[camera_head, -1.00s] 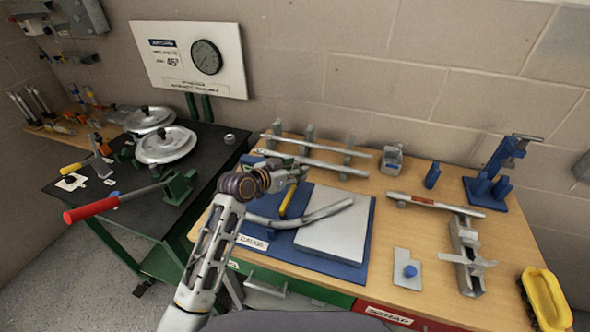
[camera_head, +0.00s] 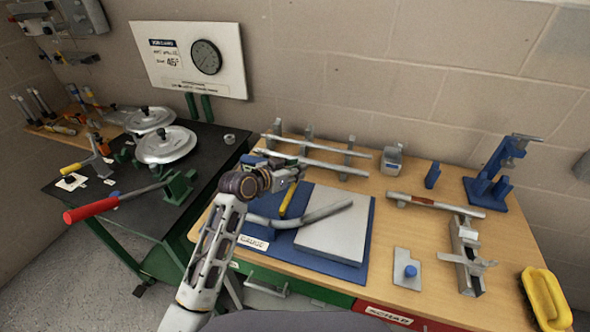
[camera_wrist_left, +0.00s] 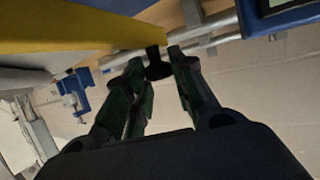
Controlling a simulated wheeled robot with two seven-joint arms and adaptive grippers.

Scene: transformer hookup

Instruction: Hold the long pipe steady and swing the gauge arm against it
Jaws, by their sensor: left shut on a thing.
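A bent grey pipe (camera_head: 318,214) lies across the blue gauge board (camera_head: 362,232) and over its pale plate (camera_head: 332,238). The yellow gauge arm (camera_head: 289,199) stands at the pipe's far side, left of the plate; whether they touch I cannot tell. My left gripper (camera_head: 294,174) is above the board's far left part. In the left wrist view, its fingers (camera_wrist_left: 165,62) are shut on the black tip (camera_wrist_left: 157,66) of the gauge arm, whose yellow body (camera_wrist_left: 80,38) fills the upper left. My arm hides part of the board's left side. My right gripper is in neither view.
Straight pipes (camera_head: 318,160) rest on posts behind the board. A dark bench (camera_head: 85,190) with a red-handled tool (camera_head: 92,209) is left.

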